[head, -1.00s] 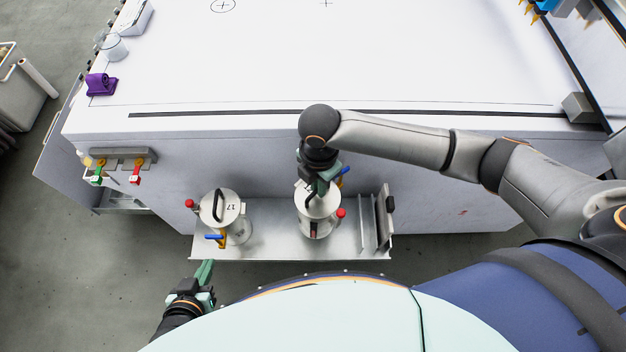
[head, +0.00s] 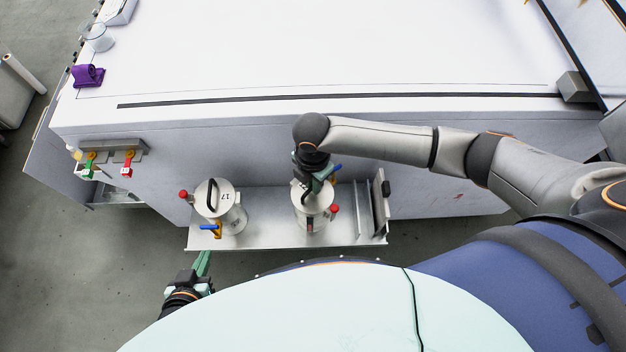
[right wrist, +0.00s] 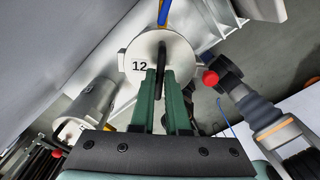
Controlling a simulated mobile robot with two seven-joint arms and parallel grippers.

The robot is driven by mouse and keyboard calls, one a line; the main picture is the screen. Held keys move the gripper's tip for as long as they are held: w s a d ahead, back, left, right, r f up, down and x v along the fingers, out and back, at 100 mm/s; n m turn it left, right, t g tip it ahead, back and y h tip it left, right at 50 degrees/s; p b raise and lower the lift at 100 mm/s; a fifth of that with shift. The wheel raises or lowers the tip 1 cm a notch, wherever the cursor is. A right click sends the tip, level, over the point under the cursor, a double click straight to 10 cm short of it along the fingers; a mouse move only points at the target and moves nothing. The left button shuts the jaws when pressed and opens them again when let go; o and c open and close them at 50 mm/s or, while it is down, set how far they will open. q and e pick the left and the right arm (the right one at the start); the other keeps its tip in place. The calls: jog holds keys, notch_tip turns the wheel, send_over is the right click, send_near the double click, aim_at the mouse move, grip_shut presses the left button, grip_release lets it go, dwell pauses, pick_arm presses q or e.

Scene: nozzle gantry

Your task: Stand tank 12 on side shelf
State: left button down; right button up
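Tank 12 (head: 313,211) is a silver cylinder with a red knob and a blue lever, upright over the right part of the metal side shelf (head: 265,233). I cannot tell whether its base touches the shelf. Its lid (right wrist: 140,52) with the label 12 shows in the right wrist view. My right gripper (head: 317,183) is above it, its green fingers (right wrist: 161,78) shut on the dark lid handle. My left gripper (head: 204,262) is empty, low in front of the shelf's left end; its finger gap is unclear.
Tank 17 (head: 220,205) stands on the shelf's left part, with a gap between the tanks. The white cabinet (head: 430,170) rises behind. Red and green valves (head: 110,158) sit at the left.

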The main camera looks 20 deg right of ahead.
jog(key=o, duration=0.4)
jog(key=shift+o, duration=0.2)
jog(key=shift+r, duration=0.1)
notch_tip(320, 180, up, 12)
jog(key=p, duration=0.1)
dwell(0.3)
